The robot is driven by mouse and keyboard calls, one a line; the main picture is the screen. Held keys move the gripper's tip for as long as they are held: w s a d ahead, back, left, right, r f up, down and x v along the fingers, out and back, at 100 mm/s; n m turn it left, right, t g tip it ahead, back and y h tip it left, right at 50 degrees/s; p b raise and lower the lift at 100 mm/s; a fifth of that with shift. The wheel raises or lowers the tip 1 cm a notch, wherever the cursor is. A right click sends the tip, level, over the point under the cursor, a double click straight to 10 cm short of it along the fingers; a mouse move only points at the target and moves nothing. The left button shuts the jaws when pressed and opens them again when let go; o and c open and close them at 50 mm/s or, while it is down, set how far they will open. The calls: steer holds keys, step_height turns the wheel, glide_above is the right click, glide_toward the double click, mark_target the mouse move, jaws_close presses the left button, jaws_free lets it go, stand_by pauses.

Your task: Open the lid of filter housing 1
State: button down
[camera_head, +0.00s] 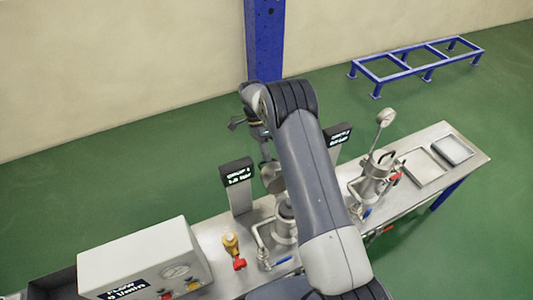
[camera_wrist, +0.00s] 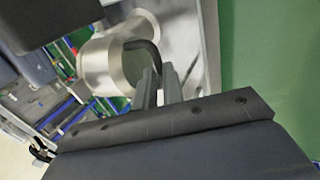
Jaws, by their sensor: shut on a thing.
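Filter housing 1 (camera_head: 284,226) is a steel cylinder on the bench, partly hidden by my arm. A round steel lid (camera_head: 271,177) appears tilted up above it, beside the first circuit display. In the wrist view, a round steel part (camera_wrist: 103,67), seemingly the lid, carries a curved black handle (camera_wrist: 146,47). My gripper (camera_wrist: 161,82) is shut on the handle, which runs down between its two grey fingers. In the head view, my arm hides the fingers and most of the hinge side.

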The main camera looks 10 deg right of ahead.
steer(key=shift+w+a+r, duration=0.1)
steer(key=shift+w+r, duration=0.1)
steer(key=shift+w, duration=0.05)
steer(key=c, duration=1.9)
jaws_free()
steer(key=o, duration=0.4)
steer(key=shift+s+f, duration=0.1)
steer(key=shift+f, duration=0.05)
steer(key=v, duration=1)
steer(key=shift+r, duration=0.4)
steer(key=shift+c, duration=0.6)
